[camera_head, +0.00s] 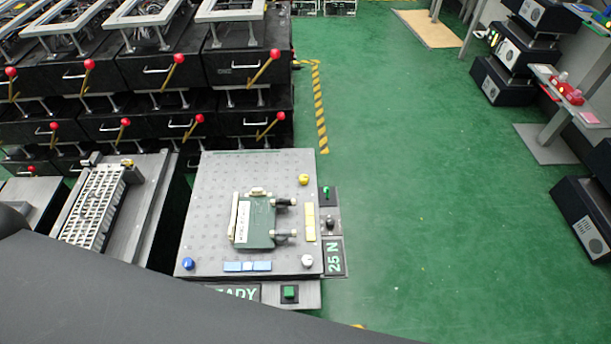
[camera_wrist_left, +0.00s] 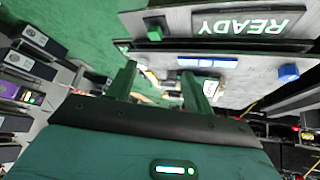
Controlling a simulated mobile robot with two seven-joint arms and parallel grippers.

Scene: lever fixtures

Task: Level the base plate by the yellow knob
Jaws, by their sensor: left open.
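The base plate (camera_head: 210,190) is a grey dotted square plate on a stand in the head view. The yellow knob (camera_head: 303,179) sits at its far right corner, with nothing touching it. A blue knob (camera_head: 188,263) is at the near left corner and a white knob (camera_head: 307,261) at the near right. A yellow bar (camera_head: 310,222) lies along the right edge, a blue-and-white bar (camera_head: 248,266) along the near edge. I cannot tell the plate's tilt. My left gripper (camera_wrist_left: 160,88) is open and empty near the plate's front side in the wrist view. My right gripper is not in view.
A green board fixture (camera_head: 258,222) stands mid-plate. A READY sign (camera_wrist_left: 248,23) and green button (camera_head: 290,292) are at the front; a 25 N sign (camera_head: 334,258) is at the right. Black cabinets with red-tipped levers (camera_head: 265,65) stand behind. Green floor (camera_head: 420,200) on the right is clear.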

